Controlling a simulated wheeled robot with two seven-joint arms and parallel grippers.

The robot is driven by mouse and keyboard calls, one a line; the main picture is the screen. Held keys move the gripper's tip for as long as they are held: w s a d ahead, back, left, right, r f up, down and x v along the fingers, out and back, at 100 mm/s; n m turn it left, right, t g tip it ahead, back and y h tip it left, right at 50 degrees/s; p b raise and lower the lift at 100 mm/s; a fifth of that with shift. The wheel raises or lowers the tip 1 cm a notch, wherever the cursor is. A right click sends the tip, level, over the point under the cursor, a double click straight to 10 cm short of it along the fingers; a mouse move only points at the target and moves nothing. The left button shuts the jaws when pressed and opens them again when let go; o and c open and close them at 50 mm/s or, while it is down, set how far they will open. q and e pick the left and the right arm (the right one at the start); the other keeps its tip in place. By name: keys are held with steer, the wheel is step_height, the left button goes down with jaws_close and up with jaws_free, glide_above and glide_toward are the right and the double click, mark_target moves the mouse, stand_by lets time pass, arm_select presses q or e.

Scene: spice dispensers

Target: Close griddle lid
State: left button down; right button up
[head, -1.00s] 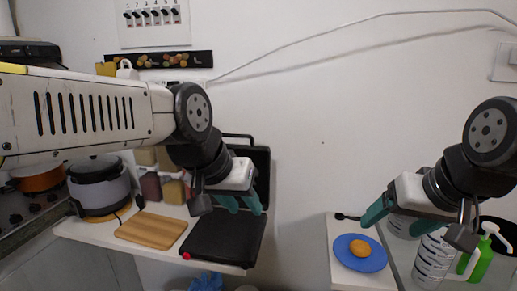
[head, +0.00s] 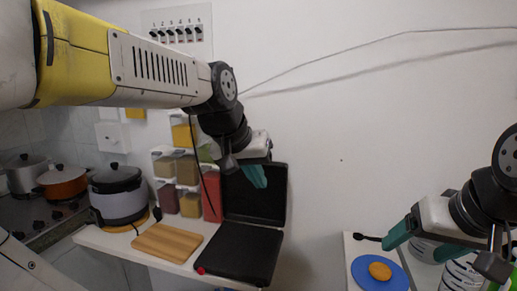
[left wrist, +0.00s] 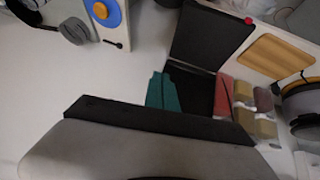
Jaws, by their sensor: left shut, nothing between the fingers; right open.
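The black griddle stands open on the white counter. Its base (head: 238,253) lies flat, with a small red knob (head: 201,270) at the front left corner. Its lid (head: 268,203) stands upright at the back, near the wall. My left gripper (head: 256,177) is shut and empty, overlapping the lid's upper left part in the head view; contact is unclear. In the left wrist view its teal fingers (left wrist: 163,93) show against the lid (left wrist: 196,90), with the base (left wrist: 208,38) beyond. My right gripper (head: 424,242) is open and empty, far right of the griddle.
A wooden board (head: 167,241) lies left of the griddle. Spice dispensers (head: 187,170) stand behind it, beside the lid. A grey cooker (head: 117,194) stands further left. A blue plate (head: 379,273) with a brown bun is below my right gripper. A gap separates the two counters.

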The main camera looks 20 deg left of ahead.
arm_select(q)
steer(key=w+a+r+n+y, duration=0.1)
steer(key=w+a+r, duration=0.1)
steer(key=w+a, duration=0.55)
steer(key=w+a+r+n+t+y, duration=0.1)
steer(key=w+a+r, duration=0.25)
steer(key=w, duration=0.75)
steer(key=w+a+r+n+y, duration=0.1)
steer(key=w+a+r, duration=0.1)
steer(key=w+a, duration=0.55)
steer(key=x, duration=0.3)
steer(key=d+x, duration=0.1)
steer(key=x, duration=0.2)
steer(key=s+d+f+x, duration=0.1)
steer(key=x, duration=0.3)
steer(key=shift+s+d+f, duration=0.25)
steer(key=shift+s+f, duration=0.05)
steer(key=shift+s, duration=0.25)
